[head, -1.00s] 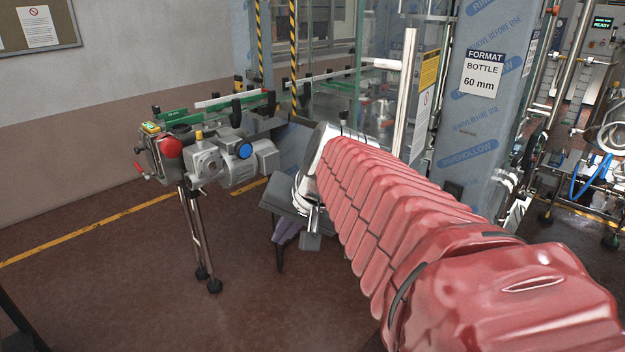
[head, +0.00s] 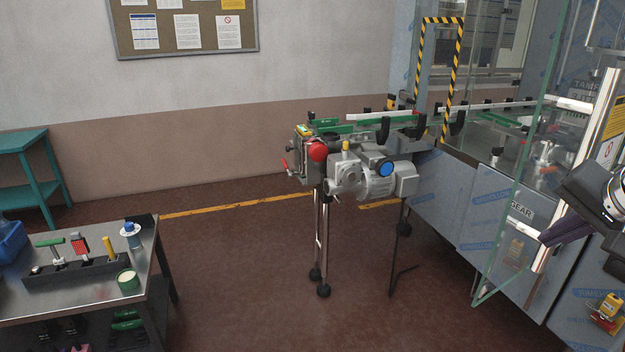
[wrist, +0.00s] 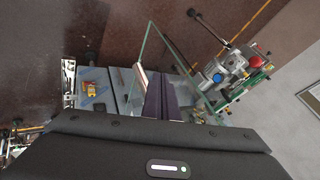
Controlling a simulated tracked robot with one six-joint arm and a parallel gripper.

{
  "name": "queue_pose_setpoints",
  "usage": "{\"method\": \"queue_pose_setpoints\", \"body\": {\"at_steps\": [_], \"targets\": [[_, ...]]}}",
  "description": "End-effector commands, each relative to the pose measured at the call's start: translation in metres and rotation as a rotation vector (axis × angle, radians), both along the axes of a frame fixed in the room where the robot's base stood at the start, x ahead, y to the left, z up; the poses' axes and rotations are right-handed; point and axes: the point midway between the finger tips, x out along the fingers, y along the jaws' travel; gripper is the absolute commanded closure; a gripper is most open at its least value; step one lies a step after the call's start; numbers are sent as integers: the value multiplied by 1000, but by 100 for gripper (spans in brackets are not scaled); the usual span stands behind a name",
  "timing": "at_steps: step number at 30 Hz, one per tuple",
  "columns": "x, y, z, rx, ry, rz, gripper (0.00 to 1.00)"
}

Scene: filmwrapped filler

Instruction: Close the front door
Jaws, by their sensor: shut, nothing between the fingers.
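The front door is a clear glass panel (head: 510,225) with greenish edges, at the right of the head view. It stands swung out at an angle from the blue-film-covered machine. A pale upright bar handle (head: 596,126) with white end mounts is on it. My gripper (head: 545,238) has dark purple fingers, shut and empty. It overlaps the lower part of the bar in the head view; I cannot tell whether they touch. In the wrist view, the fingers (wrist: 153,85) point toward the glass door (wrist: 147,45), with a pale bar (wrist: 139,78) just left of them.
A conveyor with a grey motor (head: 372,180) on thin legs stands left of the door. A steel bench (head: 85,275) with tools is at the lower left, a teal shelf (head: 22,143) behind it. Brown floor (head: 240,255) between bench and conveyor is clear.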

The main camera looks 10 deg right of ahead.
Motion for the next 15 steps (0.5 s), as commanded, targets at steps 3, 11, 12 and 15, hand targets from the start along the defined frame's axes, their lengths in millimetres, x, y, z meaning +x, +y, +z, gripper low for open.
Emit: {"method": "queue_pose_setpoints", "body": {"at_steps": [3,11,12,15], "targets": [[-16,-11,7,-18,8,-17,100],[-22,-13,9,-21,12,-22,100],[-22,-13,9,-21,12,-22,100],[-22,-14,8,-21,11,-23,100]]}}
